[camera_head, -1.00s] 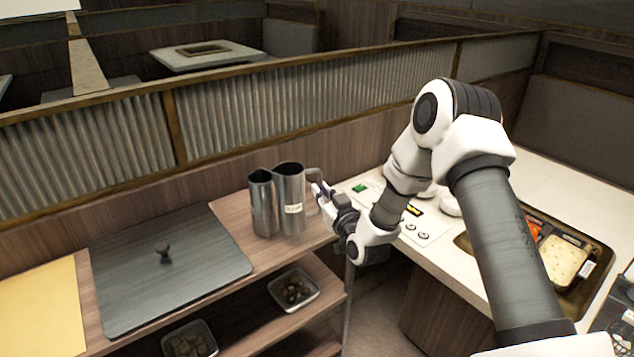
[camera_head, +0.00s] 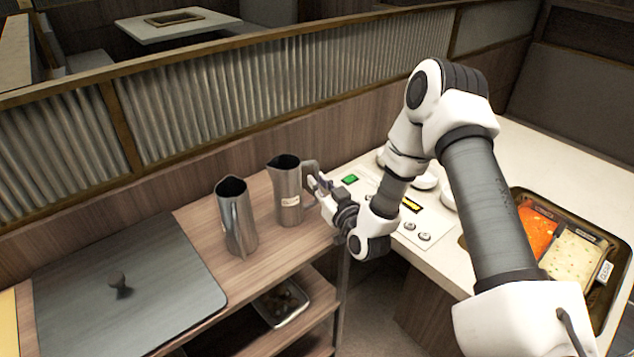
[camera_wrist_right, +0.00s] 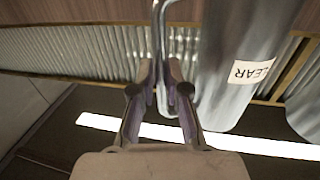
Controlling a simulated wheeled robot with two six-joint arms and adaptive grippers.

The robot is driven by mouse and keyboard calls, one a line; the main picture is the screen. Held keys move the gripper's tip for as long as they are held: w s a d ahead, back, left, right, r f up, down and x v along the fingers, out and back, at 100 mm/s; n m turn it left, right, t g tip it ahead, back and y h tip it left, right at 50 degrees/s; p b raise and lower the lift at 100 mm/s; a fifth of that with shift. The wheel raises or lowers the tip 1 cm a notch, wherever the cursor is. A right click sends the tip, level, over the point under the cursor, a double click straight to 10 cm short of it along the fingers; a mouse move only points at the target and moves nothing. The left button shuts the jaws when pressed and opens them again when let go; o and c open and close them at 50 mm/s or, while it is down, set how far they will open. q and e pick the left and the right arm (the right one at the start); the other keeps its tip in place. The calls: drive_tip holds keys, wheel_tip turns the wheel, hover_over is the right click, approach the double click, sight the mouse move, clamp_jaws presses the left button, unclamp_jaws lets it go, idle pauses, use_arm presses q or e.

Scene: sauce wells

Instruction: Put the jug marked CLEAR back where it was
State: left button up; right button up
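The jug marked CLEAR (camera_head: 289,185) is a steel jug with a pale label, upright at the right end of the wooden cart top (camera_head: 190,205). Its label lettering shows in the right wrist view (camera_wrist_right: 250,72). I cannot tell whether its base touches the wood. My right gripper (camera_head: 316,184) is at the jug's handle on its right side. In the right wrist view the fingers (camera_wrist_right: 157,82) are closed in around the handle (camera_wrist_right: 163,45). A second steel jug (camera_head: 237,222) stands apart to the left and nearer, its label not visible. My left gripper is not in view.
A dark lid with a knob (camera_head: 120,288) lies on the cart top at left. A container (camera_head: 282,303) sits on the shelf below. A white counter with buttons (camera_head: 405,228) and a sauce tray (camera_head: 607,285) is at right. A corrugated partition (camera_head: 250,85) runs behind.

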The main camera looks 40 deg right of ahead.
drive_tip(key=shift+o, duration=0.7)
drive_tip(key=shift+s+d+r, duration=0.1)
drive_tip(key=shift+s+r, duration=0.1)
drive_tip(key=shift+s, duration=0.1)
drive_tip(key=shift+w+f, duration=0.15)
drive_tip(key=s+a+b, duration=0.1)
drive_tip(key=s, duration=1)
drive_tip(key=s+a+f+n+g+y, duration=0.1)
drive_tip(key=s+a+f+g+y, duration=0.1)
drive_tip(key=a+f+g, duration=0.4)
drive_tip(key=s+a+f+n+g+y, duration=0.1)
drive_tip(key=s+a+f+y, duration=0.15)
drive_tip(key=f, duration=0.55)
drive_tip(key=s+a+f+g+h, duration=0.1)
drive_tip(key=s+a+f+g, duration=0.1)
drive_tip(key=s+f+g, duration=0.3)
drive_tip(key=s+a+f+m+g+h, duration=0.1)
drive_tip(key=s+a+f+g, duration=0.2)
drive_tip(key=s, duration=1.1)
wheel_tip(320, 180, down, 4)
drive_tip(key=g, duration=0.2)
drive_tip(key=shift+s+a+f+g, duration=0.15)
drive_tip(key=shift+a+f+g, duration=0.1)
drive_tip(key=shift+g, duration=0.15)
